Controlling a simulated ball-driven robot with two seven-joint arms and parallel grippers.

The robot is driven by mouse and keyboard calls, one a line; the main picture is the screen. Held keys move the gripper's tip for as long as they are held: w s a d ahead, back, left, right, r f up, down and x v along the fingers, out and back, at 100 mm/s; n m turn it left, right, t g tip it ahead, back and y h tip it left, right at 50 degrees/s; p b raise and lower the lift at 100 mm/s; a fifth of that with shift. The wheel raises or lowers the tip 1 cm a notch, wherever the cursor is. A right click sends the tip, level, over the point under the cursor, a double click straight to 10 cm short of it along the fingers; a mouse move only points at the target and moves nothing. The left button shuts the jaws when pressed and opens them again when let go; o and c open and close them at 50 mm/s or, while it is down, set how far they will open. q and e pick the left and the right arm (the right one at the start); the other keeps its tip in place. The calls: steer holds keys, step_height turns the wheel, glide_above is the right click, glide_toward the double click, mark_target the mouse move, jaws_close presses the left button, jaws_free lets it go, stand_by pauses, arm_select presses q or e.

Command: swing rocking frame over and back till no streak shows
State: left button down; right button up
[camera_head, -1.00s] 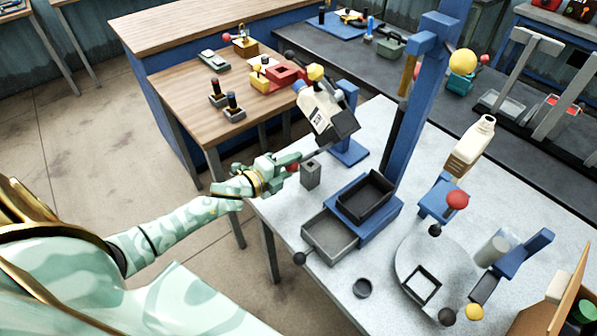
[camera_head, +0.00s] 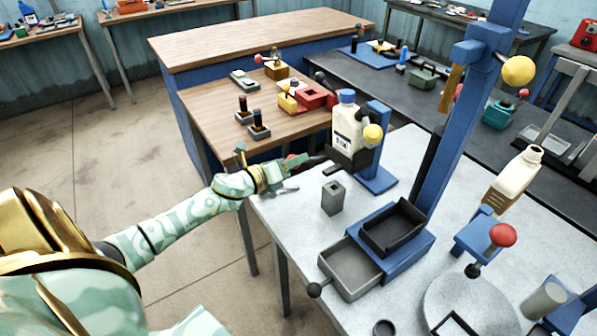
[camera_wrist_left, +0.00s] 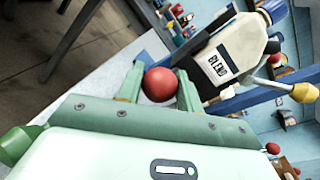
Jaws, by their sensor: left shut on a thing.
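The rocking frame is a blue stand (camera_head: 378,150) with a dark cradle (camera_head: 357,160), at the table's far left edge. Its cradle carries a cream bottle (camera_head: 346,128) with a blue cap, standing about upright in the head view. The bottle also shows in the left wrist view (camera_wrist_left: 222,60), with a label reading BLEND. No streak can be made out at this size. My left gripper (camera_head: 294,168) is left of the cradle. In the left wrist view its fingers are shut on a red ball knob (camera_wrist_left: 159,85). My right gripper is out of view.
A small grey socket block (camera_head: 333,198) stands just in front of the frame. Nearer are a grey drawer tray (camera_head: 350,270) and a black tray (camera_head: 393,228) on a blue base. A blue post (camera_head: 455,140) rises to the right.

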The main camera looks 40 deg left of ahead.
arm_select(q)
steer(key=shift+w+a+r+m, duration=0.15)
steer(key=shift+a+r+m, duration=0.15)
steer(key=shift+a+m, duration=0.25)
steer(key=c, duration=1)
jaws_free()
steer(key=shift+o, duration=0.2)
steer(key=v, duration=1.6)
steer(key=shift+s+f, duration=0.15)
steer(key=shift+s, duration=0.05)
